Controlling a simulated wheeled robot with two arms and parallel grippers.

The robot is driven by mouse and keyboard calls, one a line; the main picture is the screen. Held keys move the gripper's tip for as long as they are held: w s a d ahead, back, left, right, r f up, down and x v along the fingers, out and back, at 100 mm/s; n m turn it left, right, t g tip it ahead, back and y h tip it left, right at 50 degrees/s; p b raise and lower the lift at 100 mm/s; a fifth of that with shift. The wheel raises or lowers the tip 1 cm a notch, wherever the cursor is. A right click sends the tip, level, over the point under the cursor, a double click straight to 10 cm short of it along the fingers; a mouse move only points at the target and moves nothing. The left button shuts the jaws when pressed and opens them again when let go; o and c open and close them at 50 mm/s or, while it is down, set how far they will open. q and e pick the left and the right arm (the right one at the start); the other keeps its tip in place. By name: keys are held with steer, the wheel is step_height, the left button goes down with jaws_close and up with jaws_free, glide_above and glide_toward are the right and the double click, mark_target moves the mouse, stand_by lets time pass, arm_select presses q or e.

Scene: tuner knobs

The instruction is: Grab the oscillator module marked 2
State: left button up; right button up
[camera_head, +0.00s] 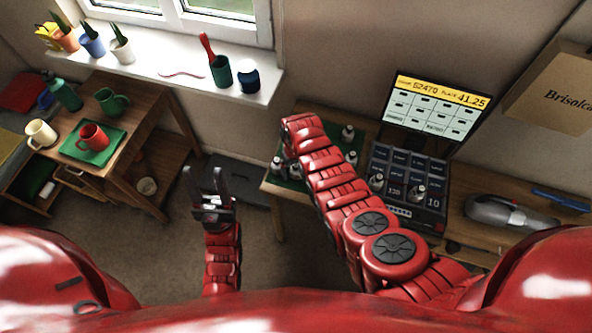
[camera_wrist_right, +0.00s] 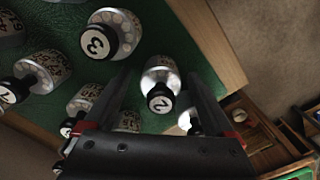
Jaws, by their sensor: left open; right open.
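In the right wrist view, a silver oscillator module marked 2 (camera_wrist_right: 161,85), with a black numbered cap, stands on a green mat (camera_wrist_right: 165,30). My right gripper (camera_wrist_right: 160,75) is open and empty, its two fingers on either side of this module with gaps showing. A module marked 3 (camera_wrist_right: 108,35) stands to the left. In the head view my right arm hides most of the mat and its gripper; a module (camera_head: 277,164) shows beside the arm's end, its number unreadable. My left gripper (camera_head: 209,185) is open and empty over the floor.
More modules (camera_wrist_right: 42,72) crowd the wrist view's left; others lie partly behind the gripper. A black console (camera_head: 405,180) with a lit screen (camera_head: 435,105) and a grey handheld vacuum (camera_head: 510,213) are on the wooden bench. A side table with mugs (camera_head: 92,136) stands left.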

jaws_close()
stand_by(0.4)
steer(key=shift+r, duration=0.2)
